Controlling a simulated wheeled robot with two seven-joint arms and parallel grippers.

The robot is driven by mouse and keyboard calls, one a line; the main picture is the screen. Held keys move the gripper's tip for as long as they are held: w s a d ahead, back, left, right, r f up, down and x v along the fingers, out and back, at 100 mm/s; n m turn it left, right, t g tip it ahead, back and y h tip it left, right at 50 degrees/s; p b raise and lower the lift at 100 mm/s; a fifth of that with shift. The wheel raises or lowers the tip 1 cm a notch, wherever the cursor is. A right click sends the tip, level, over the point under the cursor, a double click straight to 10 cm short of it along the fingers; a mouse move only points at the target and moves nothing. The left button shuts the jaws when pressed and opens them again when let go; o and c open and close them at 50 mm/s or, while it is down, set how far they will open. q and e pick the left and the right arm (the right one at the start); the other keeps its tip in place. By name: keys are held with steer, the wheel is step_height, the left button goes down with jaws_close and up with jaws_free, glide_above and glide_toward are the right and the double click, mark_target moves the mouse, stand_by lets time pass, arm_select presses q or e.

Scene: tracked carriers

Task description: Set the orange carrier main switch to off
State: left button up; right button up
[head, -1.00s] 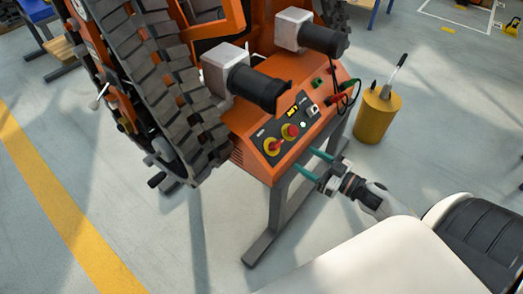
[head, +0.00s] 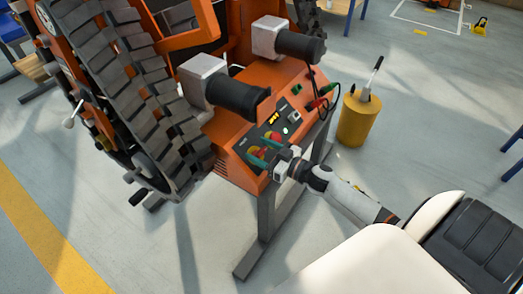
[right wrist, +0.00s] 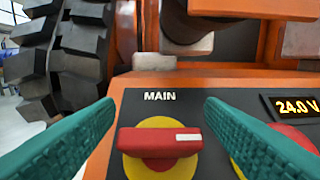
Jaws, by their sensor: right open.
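The orange carrier (head: 232,135) has a dark control panel on its front end. The main switch (right wrist: 158,146) is a red bar handle on a yellow disc below the label MAIN; the bar lies crosswise, with a white mark near its right end. My right gripper (head: 265,153) is at the panel, its teal fingers partly covering the switch in the head view. In the right wrist view the open fingers (right wrist: 160,112) stand to the left and right of the handle, with gaps and nothing between them gripped. My left gripper is not in view.
A second red-and-yellow control (right wrist: 290,140) sits just right of the switch, partly behind a finger, below a 24.0 V display (right wrist: 297,106). Black cylinders (head: 238,97) overhang the panel. A track (head: 120,90) is at left. A yellow drum (head: 356,122) stands at right.

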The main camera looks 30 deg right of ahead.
steer(key=c, duration=1)
